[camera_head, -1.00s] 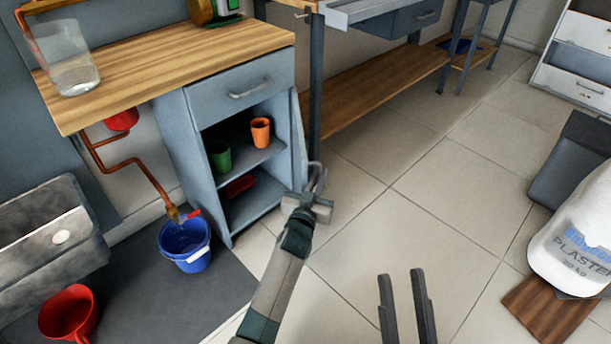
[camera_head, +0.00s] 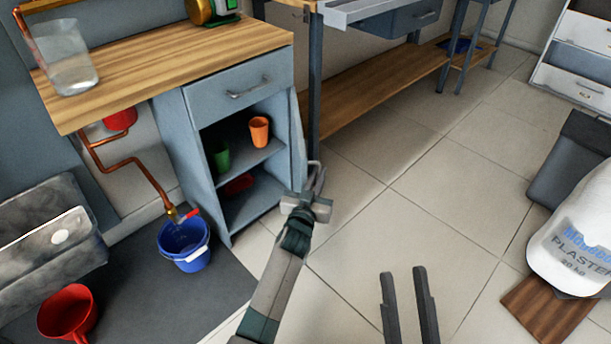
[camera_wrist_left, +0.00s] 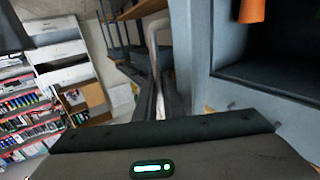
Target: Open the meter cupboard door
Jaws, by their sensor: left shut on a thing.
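The blue-grey meter cupboard (camera_head: 215,160) stands under the wooden worktop, below a drawer. Its door (camera_head: 298,135) is swung wide open to the right and shows almost edge-on in the head view. My left gripper (camera_head: 314,184) is at the door's outer side, shut on the pale bar handle. The curved handle (camera_wrist_left: 153,40) rises from between the fingers in the left wrist view. My right gripper (camera_head: 405,290) hangs over the floor, its two fingers apart and empty.
Inside the cupboard are a green cup (camera_head: 220,158), an orange cup (camera_head: 259,131) and a red item (camera_head: 238,185). A blue bucket (camera_head: 185,244) stands left of the cupboard. A bench (camera_head: 375,95) is close behind the door.

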